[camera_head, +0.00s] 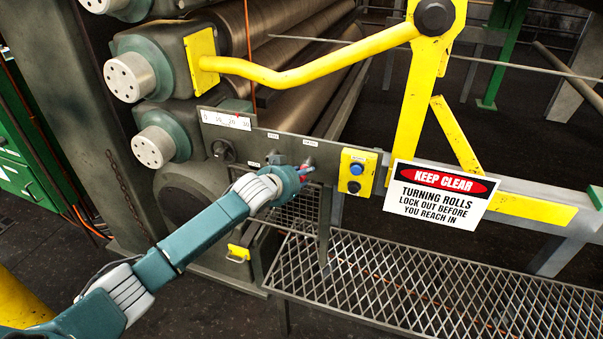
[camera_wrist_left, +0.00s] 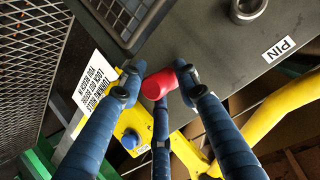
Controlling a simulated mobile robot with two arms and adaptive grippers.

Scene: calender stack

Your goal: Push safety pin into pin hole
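My left gripper (camera_head: 304,173) is in front of the grey control panel (camera_head: 262,148), left of the yellow button box. In the left wrist view its blue fingers (camera_wrist_left: 160,86) close around a red cylindrical piece, apparently the safety pin (camera_wrist_left: 156,87). The far part of the pin is hidden by the fingers. A round metal collar with a dark hole (camera_wrist_left: 248,9), apparently the pin hole, is on the panel beside a "PIN" label (camera_wrist_left: 279,48). It lies up and right of the pin, apart from it. My right gripper is not in view.
The yellow button box (camera_head: 356,172) and "KEEP CLEAR" sign (camera_head: 437,196) are right of the gripper. A yellow bent lever (camera_head: 310,74) crosses above the panel. Large rolls (camera_head: 290,20) lie behind it. A mesh platform (camera_head: 400,280) spreads below.

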